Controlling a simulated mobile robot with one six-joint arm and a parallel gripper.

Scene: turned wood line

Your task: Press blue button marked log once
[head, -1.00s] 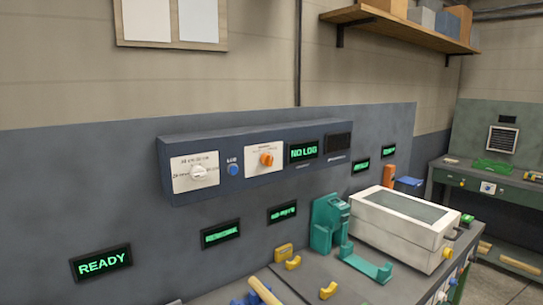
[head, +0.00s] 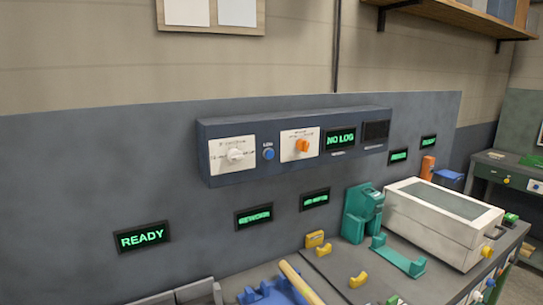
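The blue button (head: 268,154) with a small LOG label above it sits on the front of the blue-grey control box (head: 270,170) on the wall panel. It is between a white plate with a white knob (head: 235,155) and a white plate with an orange knob (head: 302,146). A green-lit display (head: 340,138) on the same box reads NO LOG. My gripper is not in the head view.
A READY display (head: 142,237) is at lower left. The wall before the button is unobstructed.

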